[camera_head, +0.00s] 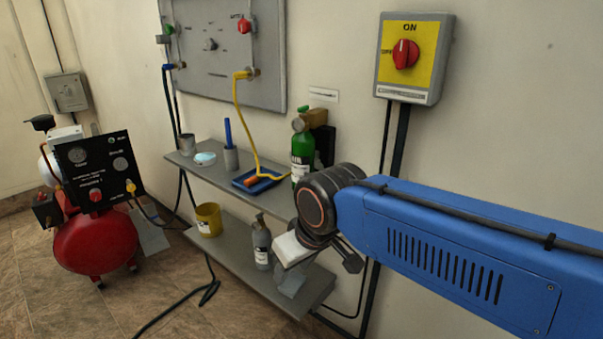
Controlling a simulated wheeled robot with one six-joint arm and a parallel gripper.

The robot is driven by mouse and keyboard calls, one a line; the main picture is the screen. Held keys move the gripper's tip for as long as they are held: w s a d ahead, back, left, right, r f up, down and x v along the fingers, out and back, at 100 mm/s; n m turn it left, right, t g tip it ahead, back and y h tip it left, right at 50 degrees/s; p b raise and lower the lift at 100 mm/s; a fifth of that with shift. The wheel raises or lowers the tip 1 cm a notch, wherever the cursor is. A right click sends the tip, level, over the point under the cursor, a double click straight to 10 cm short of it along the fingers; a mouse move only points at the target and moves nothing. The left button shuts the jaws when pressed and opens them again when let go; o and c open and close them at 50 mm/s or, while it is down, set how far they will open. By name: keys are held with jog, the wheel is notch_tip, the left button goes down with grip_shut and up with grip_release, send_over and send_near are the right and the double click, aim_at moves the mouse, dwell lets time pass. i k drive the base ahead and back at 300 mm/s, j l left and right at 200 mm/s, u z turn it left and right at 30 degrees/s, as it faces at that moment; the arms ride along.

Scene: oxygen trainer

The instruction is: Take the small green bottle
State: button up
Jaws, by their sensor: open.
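The small green bottle (301,153) stands upright near the right end of the upper shelf (271,190). It has a white label and a gauge or valve fitting at its top. My blue arm comes in from the right, and its dark wrist covers the shelf just right of and below the bottle. My gripper (337,250) points down below the wrist, in front of the shelf, and is open. It is apart from the bottle in the picture. Its fingers are partly hidden by the wrist, and I see nothing held between them.
A blue tray (247,188) with a yellow hose lies left of the bottle; a dark block (323,145) is behind it. The lower shelf holds a yellow cup (208,219), a grey bottle (262,243) and a white-topped object (291,249). A red compressor (95,240) stands left.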

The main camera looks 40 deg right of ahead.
aim_at(303, 143)
jog(key=j+z, duration=0.2)
jog(key=z, duration=0.25)
jog(key=j+z, duration=0.25)
jog(key=z, duration=0.2)
jog(key=k+j+z, duration=0.1)
jog(key=z, duration=0.3)
jog(key=k+j+z, duration=0.1)
jog(key=j+z, duration=0.15)
jog(key=z, duration=0.2)
jog(key=k+j+z, duration=0.1)
jog(key=z, duration=0.35)
jog(key=i+j, duration=0.15)
